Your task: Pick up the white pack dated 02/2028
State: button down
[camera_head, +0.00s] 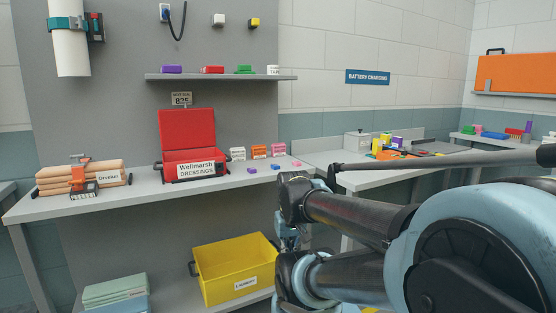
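A small white pack (238,154) stands on the grey bench, right of the open red case labelled "Wellmarsh DRESSINGS" (188,136). It has dark print on its front, too small to read, so I cannot tell its date. An orange pack (259,152) and a pink pack (279,150) stand in a row to its right. A small white item (272,70) is on the wall shelf; its print is also unreadable. My arm fills the lower right and ends in the view without a clear sight of my gripper or its fingers.
Small purple and blue items (275,167) lie in front of the packs. Tan bundles (82,180) with an orange clamp are at the bench's left. A yellow crate (236,266) sits below. A second bench (372,172) at right holds a white box and coloured items.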

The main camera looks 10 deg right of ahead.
aim_at(238, 154)
jog(key=k, duration=0.6)
jog(key=z, duration=0.4)
jog(key=i, duration=1.4)
jog(key=z, duration=0.15)
